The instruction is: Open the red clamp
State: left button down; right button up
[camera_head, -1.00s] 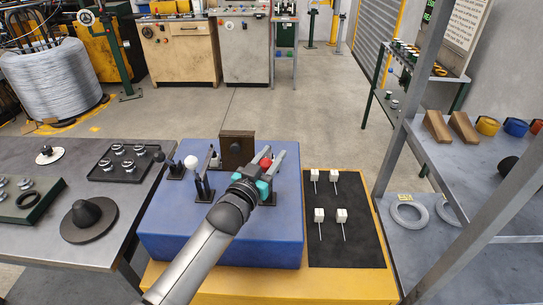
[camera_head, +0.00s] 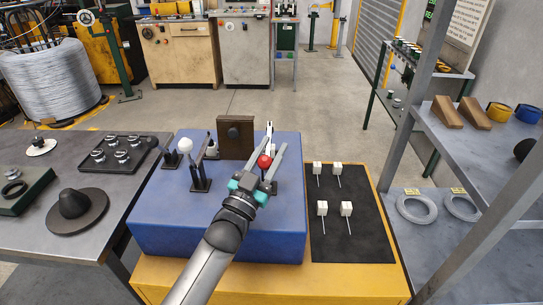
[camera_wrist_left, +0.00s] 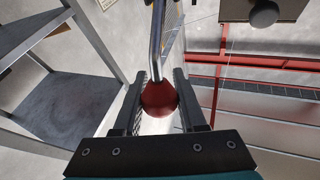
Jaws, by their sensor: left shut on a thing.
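The red clamp's ball-ended handle (camera_head: 264,161) is on the right part of the blue block's top. My left gripper (camera_head: 265,158) is shut on the red ball, with one finger on each side. In the left wrist view the red ball (camera_wrist_left: 159,98) sits between the two dark fingers, and a metal rod runs up from it. A pale clamp arm (camera_head: 269,132) stands up behind the ball. The clamp's base is partly hidden by my gripper. My right gripper is not in view.
A white-ball clamp (camera_head: 185,145) stands at the left of the blue block (camera_head: 220,235). A brown box-shaped fixture (camera_head: 235,138) stands at its back. A black mat (camera_head: 350,240) with several white pieces lies to the right. A grey shelf post (camera_head: 415,95) rises further right.

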pick_arm(q)
jog(key=shift+s+f, duration=0.7)
jog(key=shift+s, duration=0.15)
jog(key=shift+d, duration=0.1)
jog(key=c, duration=0.9)
grip_release()
jog(key=shift+o, duration=1.4)
jog(key=shift+s+r, duration=0.15)
jog(key=shift+s, duration=0.15)
jog(key=shift+o, duration=0.7)
jog(key=shift+w, duration=0.2)
